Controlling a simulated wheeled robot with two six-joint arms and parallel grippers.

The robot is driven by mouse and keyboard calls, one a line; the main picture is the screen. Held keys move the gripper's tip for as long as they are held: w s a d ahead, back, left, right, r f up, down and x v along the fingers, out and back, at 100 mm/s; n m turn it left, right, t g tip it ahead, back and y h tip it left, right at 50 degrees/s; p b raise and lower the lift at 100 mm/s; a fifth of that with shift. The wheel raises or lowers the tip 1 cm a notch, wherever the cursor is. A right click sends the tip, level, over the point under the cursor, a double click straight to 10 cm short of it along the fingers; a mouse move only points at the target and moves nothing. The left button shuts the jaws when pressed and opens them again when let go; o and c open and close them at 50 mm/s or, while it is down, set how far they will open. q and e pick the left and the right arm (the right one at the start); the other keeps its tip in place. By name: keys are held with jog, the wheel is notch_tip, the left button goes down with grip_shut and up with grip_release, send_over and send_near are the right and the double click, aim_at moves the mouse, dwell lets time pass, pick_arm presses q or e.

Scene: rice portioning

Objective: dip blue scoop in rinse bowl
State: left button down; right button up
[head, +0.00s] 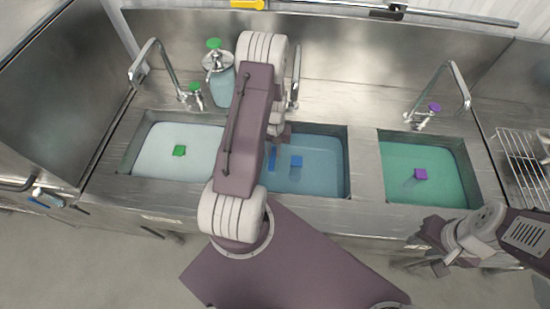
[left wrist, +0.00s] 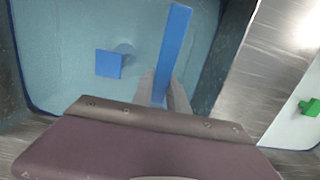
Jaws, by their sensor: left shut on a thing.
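A long flat blue bar, which I take for the blue scoop (left wrist: 174,45), is held in my left gripper (left wrist: 164,92). In the left wrist view the two fingers close on its near end and the bar extends away from them over the blue water. In the head view the scoop (head: 272,158) is a thin blue strip over the left part of the middle basin (head: 320,190), partly hidden by my arm. I cannot tell whether its tip touches the water. No separate bowl shows; the middle basin holds blue water. My right gripper (head: 432,254) is at the lower right, clear of the counter.
A blue block (head: 296,161) is in the middle basin. The left basin holds pale water and a green block (head: 179,151); the right one holds green water and a purple block (head: 421,174). Taps, a soap bottle (head: 221,85) and a wire rack (head: 522,160) stand around them.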

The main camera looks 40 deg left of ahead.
aim_at(274, 151)
pick_arm(q)
notch_tip(274, 151, up, 11)
jog(key=p, duration=0.8)
